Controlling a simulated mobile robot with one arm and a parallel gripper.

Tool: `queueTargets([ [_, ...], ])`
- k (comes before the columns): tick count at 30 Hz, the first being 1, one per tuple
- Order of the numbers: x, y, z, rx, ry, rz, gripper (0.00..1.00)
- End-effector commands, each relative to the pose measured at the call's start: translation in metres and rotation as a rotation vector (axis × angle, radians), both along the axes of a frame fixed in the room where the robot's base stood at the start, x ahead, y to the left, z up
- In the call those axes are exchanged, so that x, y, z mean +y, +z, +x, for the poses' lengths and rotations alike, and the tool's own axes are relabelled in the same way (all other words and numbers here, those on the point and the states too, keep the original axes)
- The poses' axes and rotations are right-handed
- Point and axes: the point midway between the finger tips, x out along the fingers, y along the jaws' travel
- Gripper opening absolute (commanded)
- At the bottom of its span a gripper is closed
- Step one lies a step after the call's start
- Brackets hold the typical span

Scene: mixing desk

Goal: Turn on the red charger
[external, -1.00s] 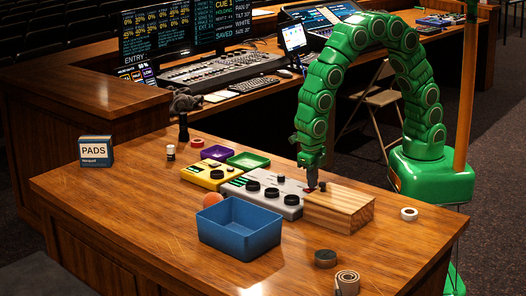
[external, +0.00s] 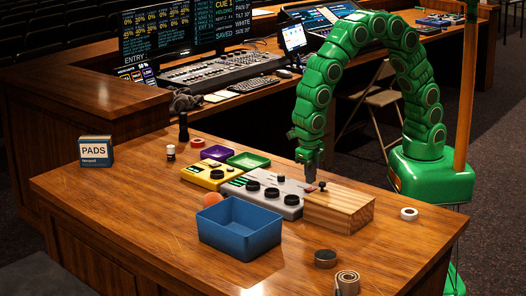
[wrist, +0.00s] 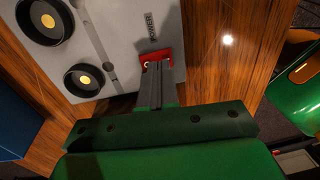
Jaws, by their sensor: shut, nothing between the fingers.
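A grey box (external: 264,203) with black knobs stands on the wooden desk. In the wrist view the box (wrist: 108,30) has a red switch (wrist: 161,55) beside a POWER label. The red part shows only as a tiny spot in the external view (external: 309,190). No separate red charger can be made out. My gripper (external: 312,181) points down over the right end of the box. In the wrist view my gripper (wrist: 154,66) is shut and empty, its tips over the red switch and partly hiding it. I cannot tell whether they touch or which way the switch is set.
A blue bin (external: 240,238) is in front, and a yellow box (external: 207,176) is to the left. A tape roll (external: 409,214) lies right. The front left desk is clear.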

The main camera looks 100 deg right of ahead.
Motion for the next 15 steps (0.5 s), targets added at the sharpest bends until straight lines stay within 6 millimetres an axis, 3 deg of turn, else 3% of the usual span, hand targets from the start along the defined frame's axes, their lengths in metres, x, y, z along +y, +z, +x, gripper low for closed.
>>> queueTargets([
  [15, -0.006, 0.086, -0.006, -0.004, 0.001, 0.003, 0.00],
])
